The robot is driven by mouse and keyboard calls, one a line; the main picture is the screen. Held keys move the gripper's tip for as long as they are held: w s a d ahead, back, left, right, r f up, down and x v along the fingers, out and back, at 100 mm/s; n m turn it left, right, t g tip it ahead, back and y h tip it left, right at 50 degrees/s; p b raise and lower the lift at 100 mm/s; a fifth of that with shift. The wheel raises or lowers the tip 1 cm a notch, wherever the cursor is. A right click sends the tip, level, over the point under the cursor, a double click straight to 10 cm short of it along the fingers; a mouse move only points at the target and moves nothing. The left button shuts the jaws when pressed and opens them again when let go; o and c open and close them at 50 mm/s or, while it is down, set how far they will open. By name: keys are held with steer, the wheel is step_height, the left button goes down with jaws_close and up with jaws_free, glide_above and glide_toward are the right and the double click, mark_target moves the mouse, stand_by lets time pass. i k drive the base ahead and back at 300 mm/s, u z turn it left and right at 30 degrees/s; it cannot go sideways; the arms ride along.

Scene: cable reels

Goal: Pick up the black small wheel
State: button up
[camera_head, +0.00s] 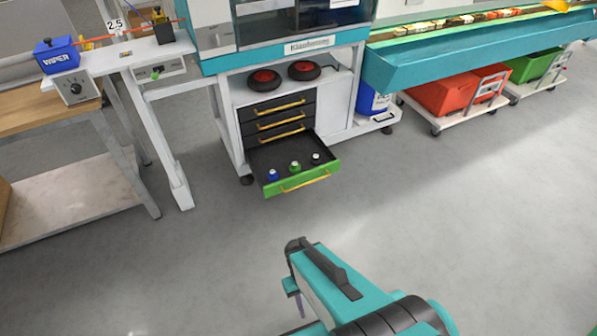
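A small black wheel (316,158) sits at the right in the open bottom drawer (310,181), which has a green front and a yellow handle. A small green wheel (294,166) and a small blue wheel (272,175) sit to its left in the same drawer, apart from each other. My teal arm is at the bottom, away from the drawer, over the floor. A small part at its end, perhaps my gripper (297,297), shows below the arm; its fingers are mostly hidden.
Two larger black wheels with red centres (264,80) lie on the shelf above the closed drawers (278,121). Carts with a red bin (440,97) and a green bin (530,68) stand right. A workbench (50,110) stands left. The grey floor before the drawer is clear.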

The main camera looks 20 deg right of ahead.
mark_target(315, 159)
steer(key=u, duration=0.15)
steer(key=k, duration=0.65)
steer(key=u, duration=0.7)
steer(key=i, duration=2.05)
steer(key=z, duration=0.2)
